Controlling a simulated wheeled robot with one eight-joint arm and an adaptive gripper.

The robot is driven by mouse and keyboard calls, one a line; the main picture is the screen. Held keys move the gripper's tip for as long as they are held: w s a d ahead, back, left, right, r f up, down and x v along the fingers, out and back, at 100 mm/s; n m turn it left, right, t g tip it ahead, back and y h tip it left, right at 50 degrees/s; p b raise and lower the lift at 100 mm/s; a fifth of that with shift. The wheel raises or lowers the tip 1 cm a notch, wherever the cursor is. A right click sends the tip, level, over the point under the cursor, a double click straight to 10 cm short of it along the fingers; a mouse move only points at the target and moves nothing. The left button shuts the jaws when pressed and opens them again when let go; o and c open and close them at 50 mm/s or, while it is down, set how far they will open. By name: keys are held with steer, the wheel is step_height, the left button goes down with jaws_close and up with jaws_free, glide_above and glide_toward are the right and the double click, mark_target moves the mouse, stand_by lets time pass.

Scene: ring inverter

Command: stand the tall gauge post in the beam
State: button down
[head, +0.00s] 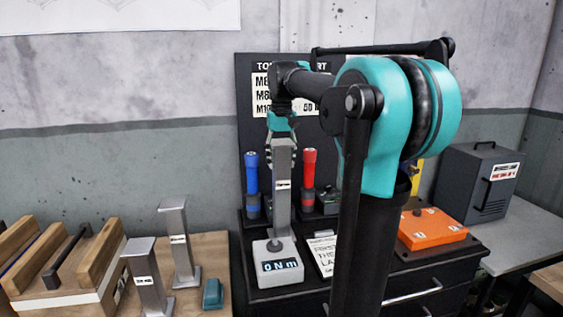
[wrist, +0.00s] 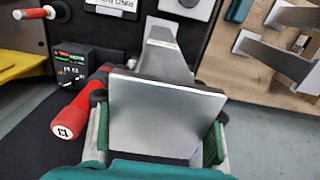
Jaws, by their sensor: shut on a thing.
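My gripper (head: 283,143) is shut on a grey metal post (head: 283,195) with a small white label. The post hangs upright below it, over or just behind the white torque tester (head: 277,268) reading "0 N m"; I cannot tell whether it touches. In the wrist view the post's broad flat end (wrist: 165,120) sits between the fingers (wrist: 158,145) and faces the camera. Two more grey posts stand on the wooden table: one farther back (head: 178,240) and one nearer (head: 146,280). I cannot make out a beam.
A blue tool (head: 252,180) and a red tool (head: 309,170) stand close on either side of the held post. A dark chart board (head: 246,100) is behind. A teal block (head: 212,294) and wooden blocks (head: 95,262) lie left; an orange box (head: 430,230) sits right.

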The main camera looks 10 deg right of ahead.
steer(key=shift+f, duration=0.2)
steer(key=c, duration=0.6)
jaws_free()
